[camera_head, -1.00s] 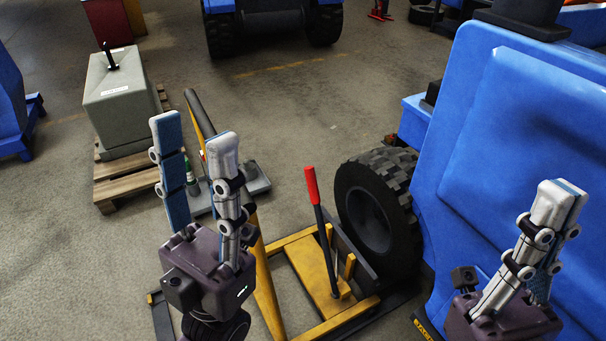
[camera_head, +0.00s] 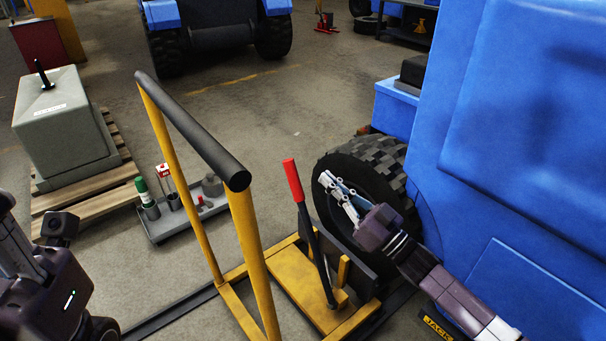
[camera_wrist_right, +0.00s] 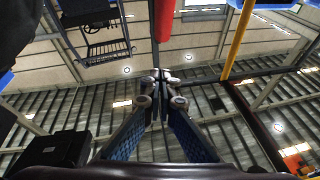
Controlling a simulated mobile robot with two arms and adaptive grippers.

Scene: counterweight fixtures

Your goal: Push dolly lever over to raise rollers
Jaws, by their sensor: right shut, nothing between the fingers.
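The dolly (camera_head: 298,289) is a yellow frame on the floor with a tall yellow handle topped by a black bar (camera_head: 190,128). Its lever (camera_head: 312,240) is a black rod with a red grip (camera_head: 293,180), standing nearly upright and leaning slightly left. My right gripper (camera_head: 326,181) is shut and empty, just right of the red grip in the head view and apart from it, in front of the tyre. In the right wrist view the closed fingertips (camera_wrist_right: 162,74) sit below the red grip (camera_wrist_right: 165,18). My left gripper's body (camera_head: 45,290) is at the lower left; its fingers are mostly cut off.
A black tyre (camera_head: 362,190) and a large blue machine body (camera_head: 520,170) stand close on the right. A grey counterweight block (camera_head: 62,125) on a wooden pallet (camera_head: 90,190) is at the left. A grey tray (camera_head: 168,229) holds small items. The floor behind is open.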

